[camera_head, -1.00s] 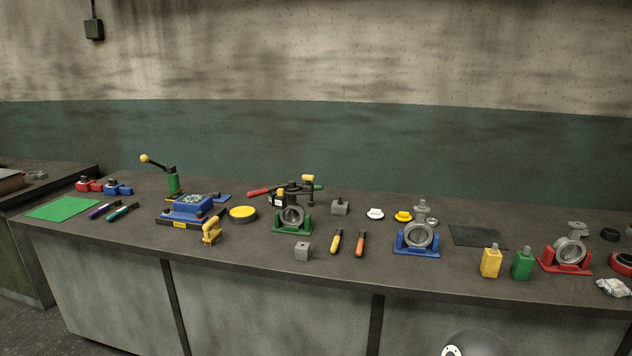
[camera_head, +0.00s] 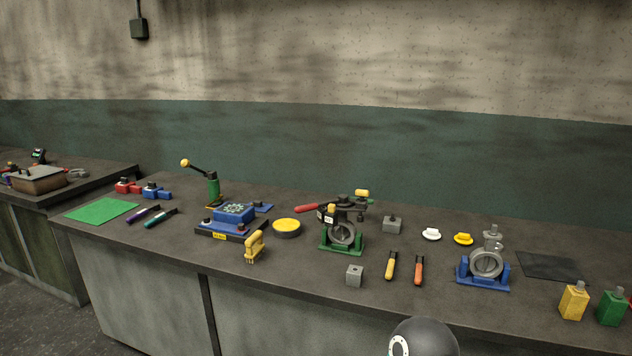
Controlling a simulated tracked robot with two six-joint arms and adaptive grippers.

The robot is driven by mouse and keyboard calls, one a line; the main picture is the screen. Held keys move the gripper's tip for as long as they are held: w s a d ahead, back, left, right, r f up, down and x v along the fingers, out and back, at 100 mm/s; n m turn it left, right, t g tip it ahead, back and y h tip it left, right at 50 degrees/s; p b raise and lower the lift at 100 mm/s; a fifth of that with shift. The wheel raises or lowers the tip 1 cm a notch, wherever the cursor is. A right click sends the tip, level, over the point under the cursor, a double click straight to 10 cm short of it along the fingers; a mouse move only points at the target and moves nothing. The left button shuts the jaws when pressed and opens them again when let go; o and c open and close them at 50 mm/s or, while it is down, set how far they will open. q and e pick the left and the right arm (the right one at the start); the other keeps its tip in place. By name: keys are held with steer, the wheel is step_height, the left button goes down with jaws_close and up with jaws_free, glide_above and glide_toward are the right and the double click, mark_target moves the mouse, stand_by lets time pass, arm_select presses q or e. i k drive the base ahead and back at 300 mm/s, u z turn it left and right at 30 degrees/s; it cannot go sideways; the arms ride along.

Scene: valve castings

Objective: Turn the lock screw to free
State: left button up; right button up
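I cannot make out the lock screw at this size. A grey valve casting (camera_head: 342,233) sits upright in a green cradle (camera_head: 343,249), with a dark top assembly, a red-gripped lever (camera_head: 308,208) to the left and a yellow knob (camera_head: 362,193) above. A second grey casting (camera_head: 486,263) sits in a blue cradle (camera_head: 483,283) further right. A blue fixture (camera_head: 234,213) on a dark base with a yellow label stands to the left. Neither gripper is in view; a dark rounded part of mine shows at the bottom edge.
Yellow-handled (camera_head: 390,266) and orange-handled (camera_head: 418,270) tools and a small grey block (camera_head: 354,275) lie near the front. Yellow (camera_head: 573,302) and green (camera_head: 611,308) bottles stand right. A green mat (camera_head: 101,210) lies left, a dark mat (camera_head: 551,267) right. A side bench holds a brown box (camera_head: 38,180).

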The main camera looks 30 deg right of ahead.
mark_target(362, 192)
steer(key=z, duration=0.05)
steer(key=i, duration=1.1)
steer(key=z, duration=0.5)
